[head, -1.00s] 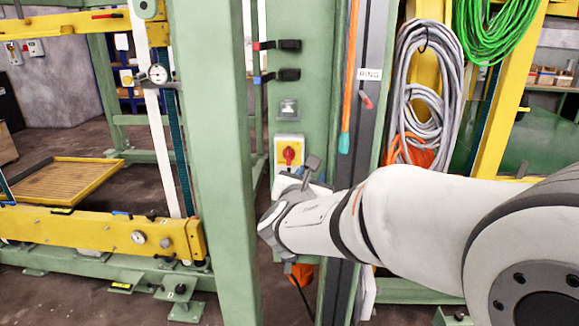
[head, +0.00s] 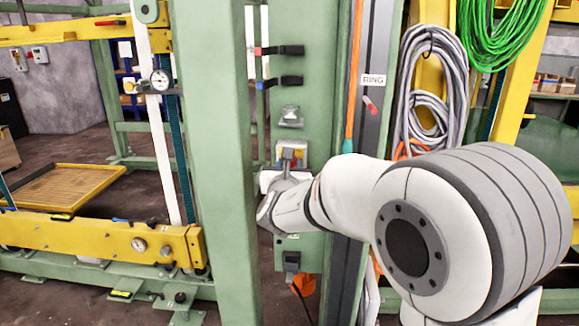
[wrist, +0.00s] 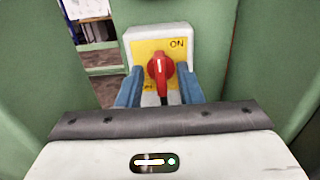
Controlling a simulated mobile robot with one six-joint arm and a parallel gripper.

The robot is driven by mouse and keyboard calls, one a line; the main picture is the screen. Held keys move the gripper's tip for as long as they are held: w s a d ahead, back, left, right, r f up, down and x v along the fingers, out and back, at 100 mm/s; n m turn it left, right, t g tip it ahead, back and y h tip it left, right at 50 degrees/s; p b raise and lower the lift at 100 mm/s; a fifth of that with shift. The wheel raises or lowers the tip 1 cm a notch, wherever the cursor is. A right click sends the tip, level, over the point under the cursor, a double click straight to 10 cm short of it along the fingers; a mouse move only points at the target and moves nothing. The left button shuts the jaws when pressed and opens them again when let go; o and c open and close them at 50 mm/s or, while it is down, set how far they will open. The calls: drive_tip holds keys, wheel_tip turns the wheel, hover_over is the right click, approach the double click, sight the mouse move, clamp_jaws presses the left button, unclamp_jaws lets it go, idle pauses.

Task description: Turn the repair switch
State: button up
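The repair switch is a red rotary knob (wrist: 159,68) on a yellow plate (wrist: 145,48) in a light grey box on a green panel. In the wrist view its white mark stands about upright. "ON" is at the plate's upper right; a lower-left label is partly hidden. My gripper (wrist: 160,82) is open, with one blue finger on each side of the knob. I cannot tell whether either finger touches it. In the head view the switch plate (head: 300,152) shows just above my gripper (head: 287,172), which hides much of the box.
A small grey fitting (head: 291,117) and black latches (head: 286,50) sit above the switch on the panel. A green post (head: 218,150) stands close on the left. Grey cable coils (head: 432,80) hang to the right. A black socket (head: 291,262) is below.

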clamp_jaws()
drive_tip(key=shift+n, duration=0.4)
drive_tip(key=shift+a+f+n+p, duration=0.15)
drive_tip(key=shift+n+p, duration=1.9)
drive_tip(key=shift+n, duration=2.2)
drive_tip(key=shift+a+f+n+p, duration=0.1)
drive_tip(key=shift+n+p, duration=1.95)
drive_tip(key=shift+n, duration=2.2)
unclamp_jaws()
